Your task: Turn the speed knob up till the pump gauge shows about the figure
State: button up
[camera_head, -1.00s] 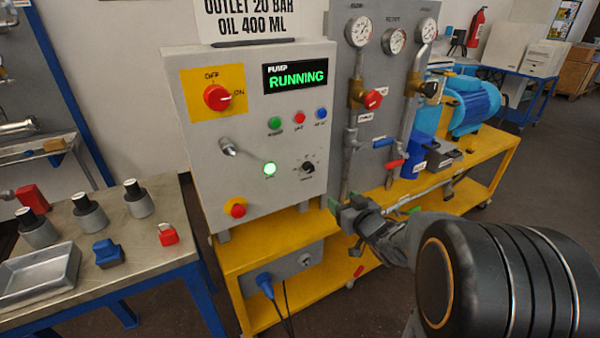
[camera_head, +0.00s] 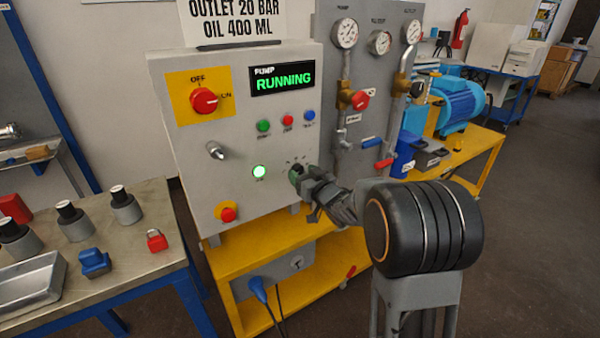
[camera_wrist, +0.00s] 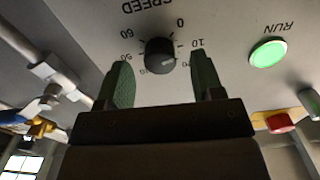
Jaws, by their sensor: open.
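The speed knob (camera_wrist: 160,54) is a black dial on the grey panel, with printed figures around it. In the head view my gripper (camera_head: 303,178) covers the knob. Three round gauges, left (camera_head: 345,33), middle (camera_head: 380,42) and right (camera_head: 412,31), stand on the backboard; their needles are too small to read.
The display (camera_head: 283,78) reads PUMP RUNNING. A sign (camera_head: 237,20) reads outlet 20 bar, oil 400 ml. A lit green run button (camera_head: 260,171), a silver lever (camera_head: 215,150) and a red emergency button (camera_head: 227,213) are near. Pipes and valves (camera_head: 360,100) stand to the right.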

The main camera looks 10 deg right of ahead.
jog(key=shift+x, duration=0.85)
jog(key=shift+c, duration=0.2)
jog(key=c, duration=0.9)
jog(key=shift+m+p, duration=0.55)
jog(key=shift+m, duration=0.85)
jog(key=o, duration=0.9)
jog(key=shift+o, duration=0.2)
